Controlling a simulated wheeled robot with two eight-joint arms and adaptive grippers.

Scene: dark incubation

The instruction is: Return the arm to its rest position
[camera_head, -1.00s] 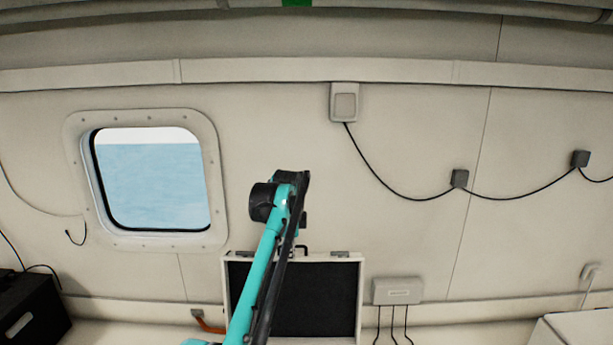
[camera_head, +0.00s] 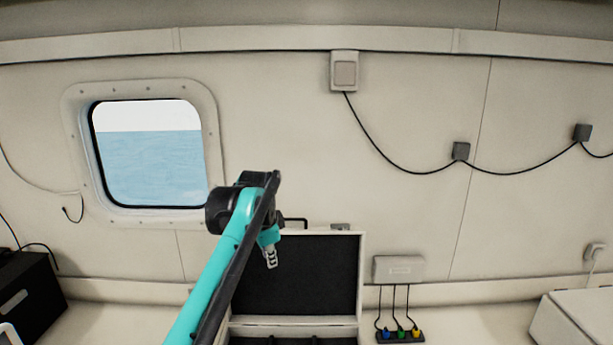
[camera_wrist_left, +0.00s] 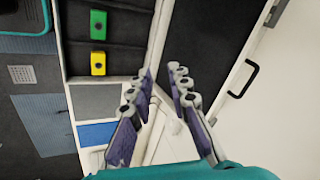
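My left gripper (camera_head: 270,257) hangs from the end of the teal and black arm, in front of the raised lid of an open case (camera_head: 325,275). In the left wrist view its two fingers (camera_wrist_left: 160,71) stand apart with nothing between them, so it is open and empty. The case's pale edge shows behind the fingers. My right gripper is in neither view.
In the wrist view a green block (camera_wrist_left: 98,24) and a yellow block (camera_wrist_left: 98,63) sit in dark compartments. A black box (camera_head: 30,300) stands at left. A dark strip with coloured plugs (camera_head: 400,337) lies right of the case. A white box (camera_head: 575,320) stands far right.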

